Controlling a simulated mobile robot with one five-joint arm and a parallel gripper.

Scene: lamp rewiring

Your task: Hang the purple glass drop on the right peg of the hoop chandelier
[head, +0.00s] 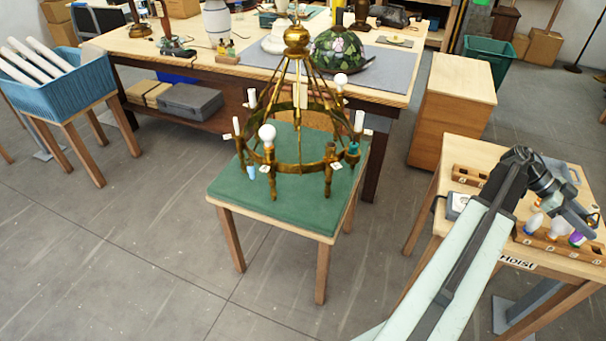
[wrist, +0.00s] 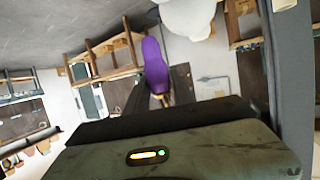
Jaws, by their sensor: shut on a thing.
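The purple glass drop (wrist: 155,62) is between the fingers of my gripper (wrist: 160,92) in the wrist view, its wide end pointing away from the palm. In the head view my gripper (head: 583,226) is over the small table at right, with a bit of purple (head: 577,239) showing by it. I cannot make out the right peg clearly.
The small table (head: 452,228) marked "Hoist" carries wooden racks (head: 468,174) and white bulbs (head: 534,222). A wooden cabinet (head: 450,120) stands behind it. Open floor lies between it and the green-topped table (head: 235,200). The long workbench (head: 130,48) is behind.

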